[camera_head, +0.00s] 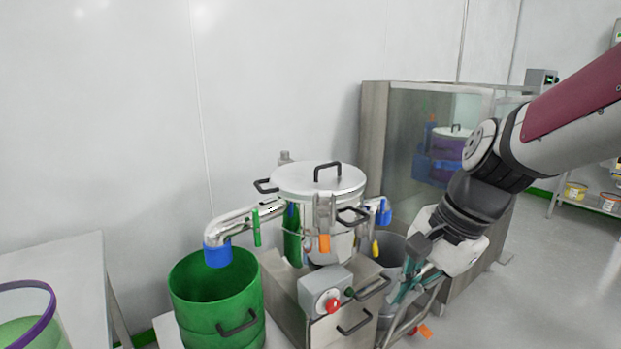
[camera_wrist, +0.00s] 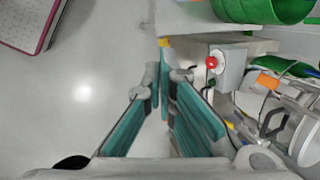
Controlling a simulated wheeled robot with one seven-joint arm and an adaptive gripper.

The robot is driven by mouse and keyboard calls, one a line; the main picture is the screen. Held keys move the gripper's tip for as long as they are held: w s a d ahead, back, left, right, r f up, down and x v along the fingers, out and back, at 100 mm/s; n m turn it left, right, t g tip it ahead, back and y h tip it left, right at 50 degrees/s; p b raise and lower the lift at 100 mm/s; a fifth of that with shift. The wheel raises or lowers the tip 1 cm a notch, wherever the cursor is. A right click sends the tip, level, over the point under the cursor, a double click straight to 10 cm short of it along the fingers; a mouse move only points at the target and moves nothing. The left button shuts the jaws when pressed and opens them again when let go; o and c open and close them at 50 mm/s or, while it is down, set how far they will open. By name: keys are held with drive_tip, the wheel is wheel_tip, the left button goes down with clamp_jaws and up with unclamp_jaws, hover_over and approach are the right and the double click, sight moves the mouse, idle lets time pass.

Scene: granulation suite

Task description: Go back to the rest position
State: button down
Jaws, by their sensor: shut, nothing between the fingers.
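My gripper (camera_head: 408,292) hangs low at the right of the granulation machine in the head view, its fingers pointing down and left. In the wrist view my gripper (camera_wrist: 160,72) shows teal finger pads that come together at the tips, with nothing between them. The machine's steel pot (camera_head: 318,182) with its black-handled lid stands left of my gripper, apart from it. The control box with a red button (camera_head: 332,305) sits below the pot. It also shows in the wrist view, right of the fingers, as a red button (camera_wrist: 211,62).
A green bucket (camera_head: 217,312) stands under the left pipe (camera_head: 232,228). A grey bin (camera_head: 392,256) is behind my gripper. A glass-fronted cabinet (camera_head: 375,140) stands at the back. Open floor (camera_head: 560,270) lies at the right. A white table (camera_head: 60,275) is at the left.

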drive_tip(key=s+d+r+n+h, duration=0.15)
drive_tip(key=s+n, duration=0.45)
drive_tip(key=s, duration=0.6)
drive_tip(key=s+d+n+h, duration=0.25)
drive_tip(key=s+n, duration=0.25)
drive_tip(key=s, duration=0.6)
wheel_tip(320, 180, up, 18)
drive_tip(key=t+p, duration=0.2)
drive_tip(key=p, duration=1.4)
drive_tip(key=shift+d+y+p, duration=0.3)
drive_tip(key=shift+d, duration=0.05)
